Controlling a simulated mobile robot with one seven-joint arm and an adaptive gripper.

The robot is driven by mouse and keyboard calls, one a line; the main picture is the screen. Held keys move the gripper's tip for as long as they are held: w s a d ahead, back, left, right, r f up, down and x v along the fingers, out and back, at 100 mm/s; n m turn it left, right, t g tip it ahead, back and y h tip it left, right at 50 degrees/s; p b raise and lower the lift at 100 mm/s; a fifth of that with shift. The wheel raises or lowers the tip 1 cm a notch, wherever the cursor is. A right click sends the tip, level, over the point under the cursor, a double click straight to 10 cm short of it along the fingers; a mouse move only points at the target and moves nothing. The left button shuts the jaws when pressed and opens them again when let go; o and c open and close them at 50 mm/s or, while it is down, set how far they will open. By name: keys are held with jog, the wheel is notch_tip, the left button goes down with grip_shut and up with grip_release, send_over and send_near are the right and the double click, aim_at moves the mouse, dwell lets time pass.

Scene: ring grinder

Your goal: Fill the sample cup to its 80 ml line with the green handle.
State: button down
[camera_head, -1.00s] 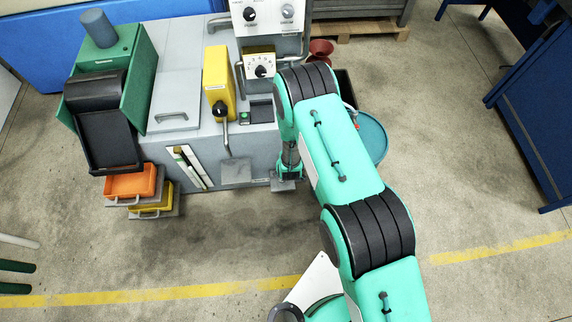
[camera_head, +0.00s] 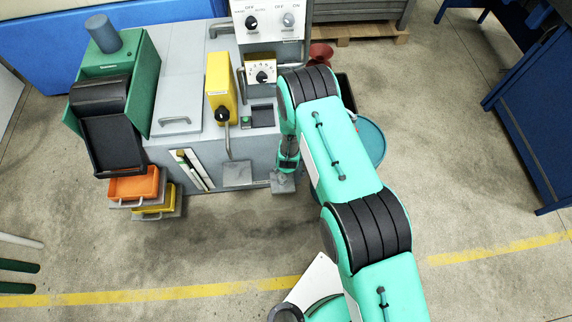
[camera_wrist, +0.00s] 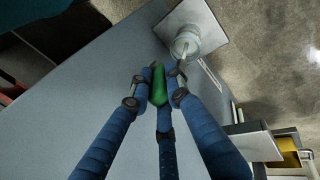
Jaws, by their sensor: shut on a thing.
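In the wrist view my gripper (camera_wrist: 161,76) has its blue fingers closed around the green handle (camera_wrist: 159,90). The handle is a short rounded green bar beside the grey machine side. A clear sample cup (camera_wrist: 186,45) stands on a small grey plate (camera_wrist: 211,24) just beyond the fingertips. A pale streak shows at the cup; I cannot tell whether it is a pouring stream. The cup's 80 ml line and fill level are too small to read. In the head view the plate (camera_head: 283,184) shows below my wrist; the handle and cup are hidden there.
The grey machine (camera_head: 178,108) carries a yellow lever box (camera_head: 219,85) and a dial panel (camera_head: 262,72). A green hopper (camera_head: 140,70) and an orange tray (camera_head: 134,184) are at left. A teal round container (camera_head: 371,138) stands right of my arm.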

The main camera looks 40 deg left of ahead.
jog(key=p, duration=0.1)
jog(key=w+r+p, duration=0.1)
jog(key=shift+w+a+p, duration=0.25)
jog(key=shift+p, duration=1.15)
jog(key=p, duration=0.5)
jog(key=shift+a+g+h, duration=0.25)
jog(key=shift+g+h, duration=0.15)
jog(key=shift+s+f, duration=0.1)
jog(key=c, duration=1.6)
grip_release()
jog(key=shift+f, duration=0.1)
jog(key=shift+o, duration=0.2)
jog(key=shift+s+d+f, duration=0.15)
jog(key=shift+s, duration=0.15)
jog(key=shift+s, duration=0.1)
jog(key=shift+s+d+r, duration=0.1)
jog(key=shift+d+r, duration=0.1)
jog(key=shift+r, duration=0.45)
jog(key=v, duration=1)
jog(key=shift+r, duration=0.35)
